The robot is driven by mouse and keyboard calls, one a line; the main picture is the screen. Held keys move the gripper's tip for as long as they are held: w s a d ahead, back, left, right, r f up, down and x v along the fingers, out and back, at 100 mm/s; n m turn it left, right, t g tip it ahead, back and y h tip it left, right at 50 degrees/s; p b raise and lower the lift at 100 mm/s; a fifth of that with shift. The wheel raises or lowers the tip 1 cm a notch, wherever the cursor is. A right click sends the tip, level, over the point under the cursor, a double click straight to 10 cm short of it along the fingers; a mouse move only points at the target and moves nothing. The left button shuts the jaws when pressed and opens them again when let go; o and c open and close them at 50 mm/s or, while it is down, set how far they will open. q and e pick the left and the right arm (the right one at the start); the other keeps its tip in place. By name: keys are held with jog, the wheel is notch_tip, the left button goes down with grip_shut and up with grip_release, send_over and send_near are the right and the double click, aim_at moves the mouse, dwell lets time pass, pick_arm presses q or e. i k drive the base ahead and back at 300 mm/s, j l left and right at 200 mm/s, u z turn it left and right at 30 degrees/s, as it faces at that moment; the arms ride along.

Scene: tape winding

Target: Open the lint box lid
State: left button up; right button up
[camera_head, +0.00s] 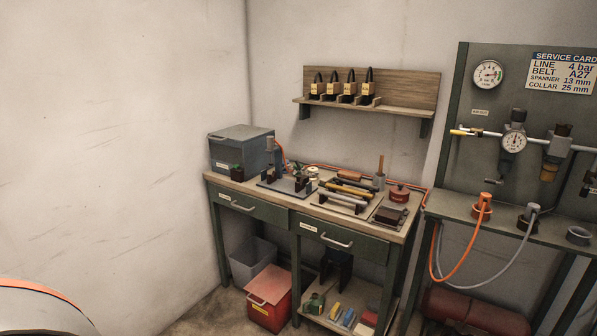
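No label reading lint box is legible, so I cannot tell for sure which box it is. A grey lidded box (241,149) stands at the back left corner of the workbench, against the wall, and its lid looks shut. A red box (269,300) with a paler red top (268,284) and a small white label stands on the floor under the bench; its top looks closed. Neither of my grippers is in view.
The workbench (262,194) has two green drawers and carries a fixture, a tool tray and a red pot (399,193). An open grey bin (253,258) stands behind the red box. A padlock shelf (366,102) hangs above. A gauge panel with hoses (483,206) is at right.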

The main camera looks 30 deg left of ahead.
aim_at(241, 133)
jog(key=u, duration=1.55)
jog(key=i+j+z, duration=0.1)
jog(key=i+z, duration=0.2)
jog(key=i, duration=0.35)
